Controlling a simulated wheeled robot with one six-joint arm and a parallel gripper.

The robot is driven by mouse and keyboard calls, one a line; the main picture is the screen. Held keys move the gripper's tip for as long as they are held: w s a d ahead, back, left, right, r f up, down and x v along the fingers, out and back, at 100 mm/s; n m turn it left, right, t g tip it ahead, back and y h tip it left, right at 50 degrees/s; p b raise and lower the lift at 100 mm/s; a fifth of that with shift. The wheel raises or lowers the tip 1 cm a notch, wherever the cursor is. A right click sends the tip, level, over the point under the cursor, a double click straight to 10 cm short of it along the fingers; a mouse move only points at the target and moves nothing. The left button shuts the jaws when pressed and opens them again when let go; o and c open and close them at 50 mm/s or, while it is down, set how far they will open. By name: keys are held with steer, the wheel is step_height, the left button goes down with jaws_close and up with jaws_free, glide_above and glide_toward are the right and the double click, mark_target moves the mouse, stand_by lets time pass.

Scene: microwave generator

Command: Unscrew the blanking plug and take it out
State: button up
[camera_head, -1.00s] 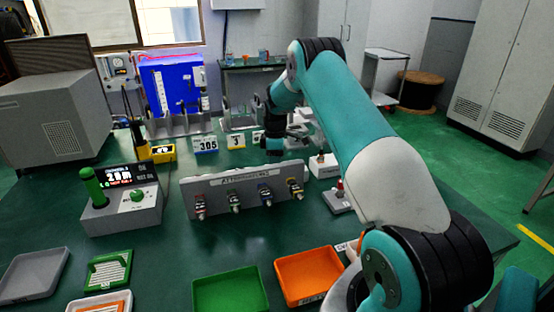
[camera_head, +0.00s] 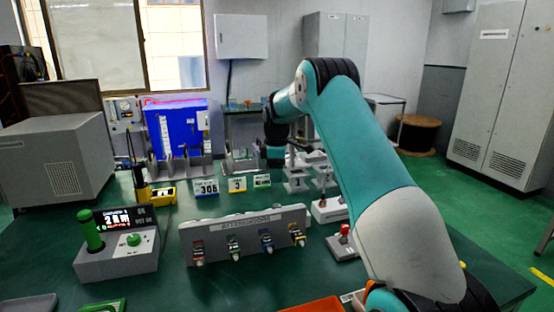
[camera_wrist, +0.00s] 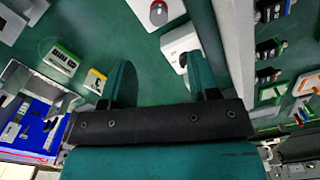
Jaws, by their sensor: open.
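My gripper (camera_wrist: 161,75) is open in the wrist view, with its two teal fingers apart over the green bench and nothing clearly between them. In the head view my gripper (camera_head: 275,153) hangs at the far side of the bench, behind the grey attenuator panel. I cannot single out the blanking plug with certainty. Grey fixtures (camera_head: 297,181) stand just right of my gripper in the head view, too small to make out. A white block (camera_wrist: 180,42) lies beyond the fingers in the wrist view. A grey block with a red knob (camera_head: 345,232) stands nearer in the head view.
The attenuator panel (camera_head: 245,232) with several coloured connectors stands mid-bench. A control box (camera_head: 118,252) with a display and green handle is at left. A blue unit (camera_head: 178,130) and number cards (camera_head: 205,188) stand behind. Bare bench (camera_head: 200,285) lies in front of the panel.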

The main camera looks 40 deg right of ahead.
step_height(320, 180, up, 6)
steer(key=shift+f, duration=0.2)
stand_by(0.4)
